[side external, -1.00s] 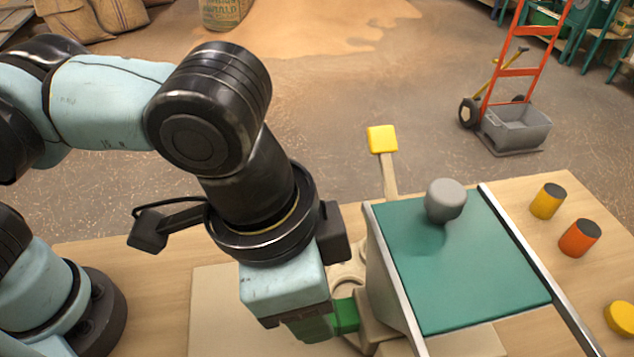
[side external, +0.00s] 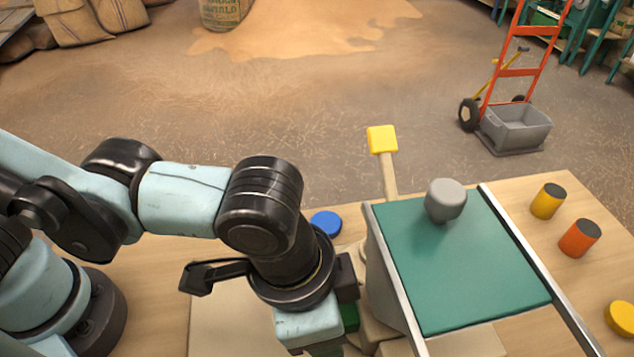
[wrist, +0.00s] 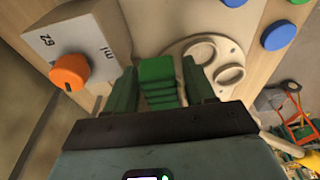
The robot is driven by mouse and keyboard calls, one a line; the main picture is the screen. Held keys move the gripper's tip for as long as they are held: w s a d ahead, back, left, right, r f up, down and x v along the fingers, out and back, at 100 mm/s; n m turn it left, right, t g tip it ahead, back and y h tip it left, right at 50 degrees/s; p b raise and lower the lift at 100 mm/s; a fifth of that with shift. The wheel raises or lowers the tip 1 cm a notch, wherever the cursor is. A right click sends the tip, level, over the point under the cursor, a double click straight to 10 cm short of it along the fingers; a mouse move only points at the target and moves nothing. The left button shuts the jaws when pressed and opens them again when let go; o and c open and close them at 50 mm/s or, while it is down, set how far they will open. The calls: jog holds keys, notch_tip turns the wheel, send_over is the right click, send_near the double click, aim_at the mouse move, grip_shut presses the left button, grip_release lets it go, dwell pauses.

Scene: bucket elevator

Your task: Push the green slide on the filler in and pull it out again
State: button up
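The green slide (wrist: 157,72) shows in the wrist view as a bright green block with stepped ridges below it. It lies between the two dark green fingers of my gripper (wrist: 160,75). The fingers stand wide apart, one on each side, with a narrow gap at the right fingertip; contact lower down is unclear. In the side view my gripper points down at the left side of the filler, its fingertips mostly hidden by my wrist. The filler's teal top (side external: 465,265) carries a grey knob (side external: 446,201).
An orange dial (wrist: 69,72) on a pale plate is left of my gripper in the wrist view; a beige ringed part (wrist: 215,62) is right. A yellow-capped lever (side external: 382,139) stands behind. A blue disc (side external: 326,223) lies near my wrist. Yellow (side external: 547,201) and orange (side external: 579,238) cylinders stand right.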

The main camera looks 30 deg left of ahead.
jog(key=c, duration=0.6)
jog(key=shift+w+d, duration=0.3)
jog(key=shift+s+a, duration=0.1)
dwell(1.7)
jog(key=shift+o, duration=1.1)
jog(key=shift+s+a+m+g, duration=0.3)
jog(key=shift+s+a+m, duration=1.7)
jog(key=shift+a, duration=0.1)
jog(key=shift+w+d, duration=0.1)
jog(key=shift+w, duration=0.05)
jog(key=o, duration=0.4)
jog(key=shift+o, duration=0.2)
